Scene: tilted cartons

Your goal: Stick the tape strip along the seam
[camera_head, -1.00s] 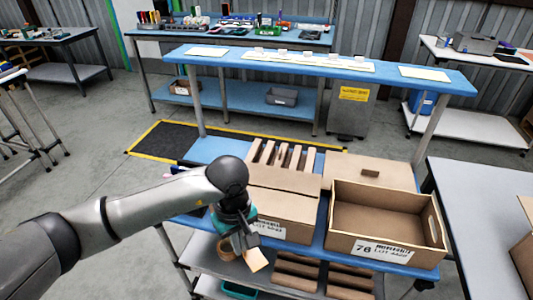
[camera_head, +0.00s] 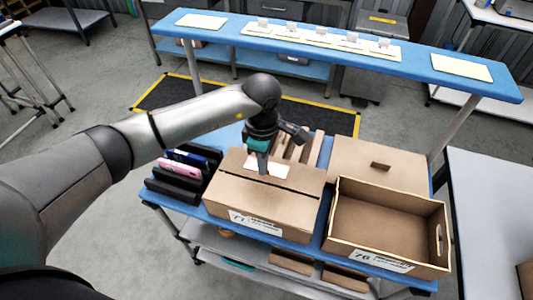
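The closed brown carton (camera_head: 262,207), labelled 77, sits on the blue bench. A dark seam line (camera_head: 297,190) runs across its top. My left gripper (camera_head: 263,171) points down over the carton top, just behind the seam. Its fingers look closed on a pale tape strip (camera_head: 278,168), which shows on both sides of the fingertips. The strip is at or just above the cardboard; I cannot tell whether it touches. The gripper hides its middle. My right gripper is not in view.
An open, empty carton (camera_head: 375,222) labelled 76 stands to the right, with a flat brown lid-like box (camera_head: 378,165) behind it. Dark holders with blue and pink items (camera_head: 185,172) stand left. Wooden slats (camera_head: 300,148) are behind. A raised blue shelf (camera_head: 340,50) spans the back.

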